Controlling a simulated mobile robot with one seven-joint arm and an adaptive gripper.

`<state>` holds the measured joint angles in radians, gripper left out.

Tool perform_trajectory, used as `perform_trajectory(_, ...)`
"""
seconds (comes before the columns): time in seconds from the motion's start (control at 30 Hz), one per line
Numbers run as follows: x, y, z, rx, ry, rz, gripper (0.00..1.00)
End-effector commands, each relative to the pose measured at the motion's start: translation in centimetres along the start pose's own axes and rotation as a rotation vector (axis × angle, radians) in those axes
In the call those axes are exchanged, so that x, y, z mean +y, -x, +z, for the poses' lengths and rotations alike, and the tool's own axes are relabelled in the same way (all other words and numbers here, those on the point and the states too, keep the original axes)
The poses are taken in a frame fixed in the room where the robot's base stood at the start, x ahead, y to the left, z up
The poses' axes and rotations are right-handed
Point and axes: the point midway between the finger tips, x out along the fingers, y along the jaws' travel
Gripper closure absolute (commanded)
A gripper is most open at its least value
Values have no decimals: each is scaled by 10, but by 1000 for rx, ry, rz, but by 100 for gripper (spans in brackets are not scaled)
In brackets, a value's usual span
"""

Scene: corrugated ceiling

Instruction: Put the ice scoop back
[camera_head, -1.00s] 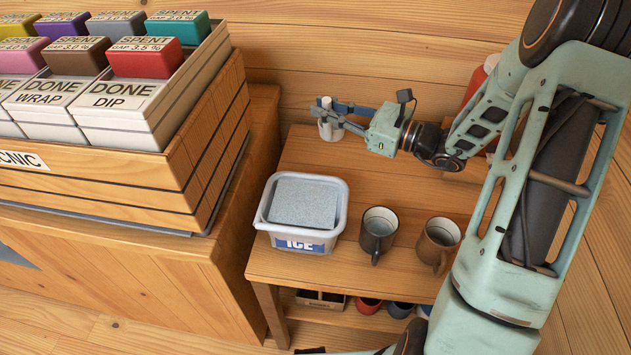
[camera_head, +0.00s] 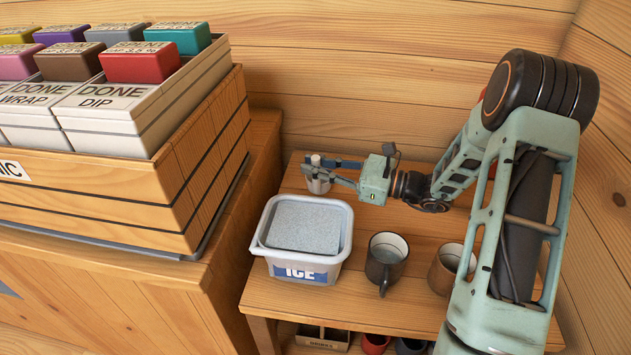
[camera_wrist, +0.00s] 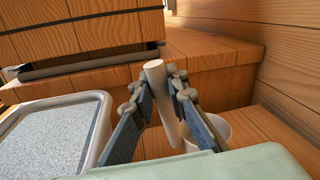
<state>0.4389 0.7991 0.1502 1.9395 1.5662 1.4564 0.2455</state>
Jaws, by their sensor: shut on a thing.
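My gripper (camera_head: 318,170) is shut on a pale, rod-like handle (camera_wrist: 160,90), which I take for the ice scoop's. The handle stands tilted between the fingers (camera_wrist: 163,100) in the wrist view, and its top (camera_head: 316,158) shows above them in the head view. A pale rounded, cup-like shape (camera_wrist: 216,130) sits just beside the handle's lower part. It also shows below the fingers in the head view (camera_head: 318,185). I cannot tell whether it is the scoop's bowl or a separate holder. The white ICE tub (camera_head: 334,262) stands in front of my gripper, full of grey-white ice (camera_head: 304,226).
A dark mug (camera_head: 386,262) and a brown mug (camera_head: 446,268) stand right of the tub on the wooden table (camera_head: 420,225). A wooden crate (camera_head: 205,170) of labelled boxes stands on the counter at left. Wood walls close the back and right.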

Motion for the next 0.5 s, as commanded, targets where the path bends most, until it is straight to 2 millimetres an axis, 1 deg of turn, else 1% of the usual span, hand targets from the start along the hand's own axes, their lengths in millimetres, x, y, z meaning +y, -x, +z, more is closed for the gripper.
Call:
perform_trajectory(0.07,1,0,-6,-1,-1,0,100)
perform_trajectory(0.23,5,0,-31,0,-2,0,100)
perform_trajectory(0.3,6,0,-37,0,-1,0,100)
perform_trajectory(0.5,6,0,-37,0,1,-1,100)
